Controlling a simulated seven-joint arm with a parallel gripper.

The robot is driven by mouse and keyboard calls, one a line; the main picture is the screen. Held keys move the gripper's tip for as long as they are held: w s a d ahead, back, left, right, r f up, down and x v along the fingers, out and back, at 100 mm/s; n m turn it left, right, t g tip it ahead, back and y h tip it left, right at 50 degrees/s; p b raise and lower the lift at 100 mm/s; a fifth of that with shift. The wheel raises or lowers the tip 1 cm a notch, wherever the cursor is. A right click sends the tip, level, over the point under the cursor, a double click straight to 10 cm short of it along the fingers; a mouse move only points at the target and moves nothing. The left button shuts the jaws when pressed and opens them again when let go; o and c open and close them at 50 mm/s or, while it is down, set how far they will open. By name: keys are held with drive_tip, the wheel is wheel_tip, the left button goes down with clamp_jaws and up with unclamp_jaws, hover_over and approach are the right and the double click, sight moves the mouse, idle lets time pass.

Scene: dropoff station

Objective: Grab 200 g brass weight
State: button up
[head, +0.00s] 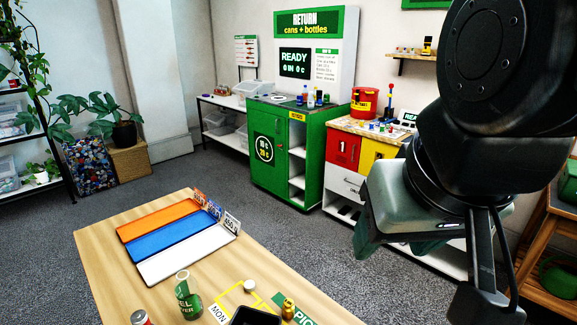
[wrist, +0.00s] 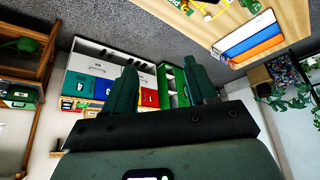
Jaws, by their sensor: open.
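A small brass weight (head: 288,308) stands on the wooden table near its front right edge in the head view, beside a green sign. Its mass marking is too small to read. My gripper (wrist: 160,82) shows two dark green fingers spread apart with nothing between them in the wrist view. In the head view my gripper is raised at the right, above and well apart from the weight, and partly hidden by my arm. The wrist view shows the table upside down along its top edge; the weight is not clear there.
The wooden table (head: 100,255) holds orange (head: 158,220), blue (head: 172,236) and white (head: 188,258) trays. A green can (head: 188,298), another can (head: 140,318), a white round piece (head: 249,286) and a dark container (head: 255,317) crowd its front. A green return cabinet (head: 270,165) stands behind.

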drive_tip(key=w+a+f+m+g+y, duration=0.45)
drive_tip(key=w+a+f+g, duration=0.2)
drive_tip(key=f, duration=0.35)
drive_tip(key=m+t+y, duration=1)
drive_tip(key=m+t, duration=0.2)
drive_tip(key=m, duration=0.9)
hover_over(293, 305)
drive_tip(key=v, duration=0.5)
wheel_tip(293, 305, down, 24)
drive_tip(key=shift+g, duration=0.25)
wheel_tip(293, 305, down, 8)
drive_tip(key=shift+w+a+r, duration=0.1)
drive_tip(key=shift+a, duration=0.05)
drive_tip(key=shift+x, duration=3.75)
clamp_jaws()
